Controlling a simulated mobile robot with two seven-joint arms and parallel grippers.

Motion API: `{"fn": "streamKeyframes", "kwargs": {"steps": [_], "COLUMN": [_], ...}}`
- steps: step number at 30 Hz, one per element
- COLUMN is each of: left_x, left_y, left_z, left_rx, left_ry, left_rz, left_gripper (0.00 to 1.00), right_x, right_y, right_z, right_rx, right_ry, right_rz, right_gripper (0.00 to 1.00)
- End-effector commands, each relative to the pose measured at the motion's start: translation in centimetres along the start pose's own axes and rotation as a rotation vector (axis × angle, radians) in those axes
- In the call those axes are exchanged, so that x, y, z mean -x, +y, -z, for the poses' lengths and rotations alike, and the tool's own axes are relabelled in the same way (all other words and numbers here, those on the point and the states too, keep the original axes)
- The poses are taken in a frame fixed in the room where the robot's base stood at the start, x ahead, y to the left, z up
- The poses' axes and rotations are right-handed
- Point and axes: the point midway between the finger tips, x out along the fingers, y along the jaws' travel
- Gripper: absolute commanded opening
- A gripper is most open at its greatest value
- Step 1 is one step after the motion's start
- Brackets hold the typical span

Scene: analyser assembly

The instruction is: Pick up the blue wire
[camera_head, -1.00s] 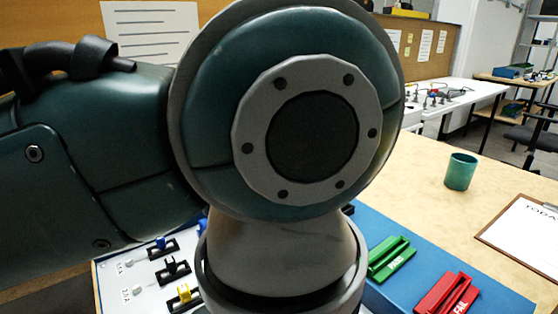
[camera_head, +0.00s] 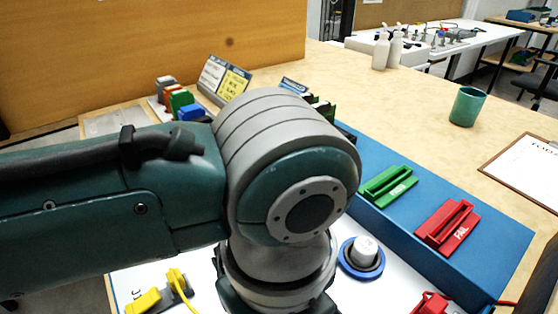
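I cannot make out the blue wire in this view. My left arm covers much of the white work board (camera_head: 352,290), and the wire may be behind it. A yellow wire (camera_head: 181,284) with a yellow connector (camera_head: 143,301) shows on the board at the bottom left. My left arm comes in from the left and bends down in the middle of the picture. Its gripper is below the picture edge or hidden. My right gripper is not in view.
A blue tray (camera_head: 415,225) holds a green holder (camera_head: 388,185) and a red FAIL holder (camera_head: 447,226). A grey knob on a blue ring (camera_head: 362,256) sits right of my arm. Coloured blocks (camera_head: 181,99) and a sign (camera_head: 225,79) stand behind. A green cup (camera_head: 467,106) and clipboard (camera_head: 527,168) are right.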

Motion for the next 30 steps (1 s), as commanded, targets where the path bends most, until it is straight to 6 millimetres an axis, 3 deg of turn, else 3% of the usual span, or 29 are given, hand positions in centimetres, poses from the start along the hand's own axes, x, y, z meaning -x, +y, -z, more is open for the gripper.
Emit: {"fn": "streamKeyframes", "kwargs": {"steps": [3,18,30], "left_x": [0.06,0.09,0.09], "left_y": [-0.01,0.0,0.0], "left_z": [0.01,0.0,0.0], "left_rx": [0.0,0.0,0.0], "left_ry": [0.0,0.0,0.0], "left_rz": [0.0,0.0,0.0], "left_gripper": [0.55,0.0,0.0], "right_x": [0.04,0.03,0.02], "right_y": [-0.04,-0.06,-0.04], "right_z": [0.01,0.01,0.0], "right_rx": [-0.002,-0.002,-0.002], "right_ry": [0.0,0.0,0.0], "right_rz": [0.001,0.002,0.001], "right_gripper": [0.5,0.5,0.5]}}
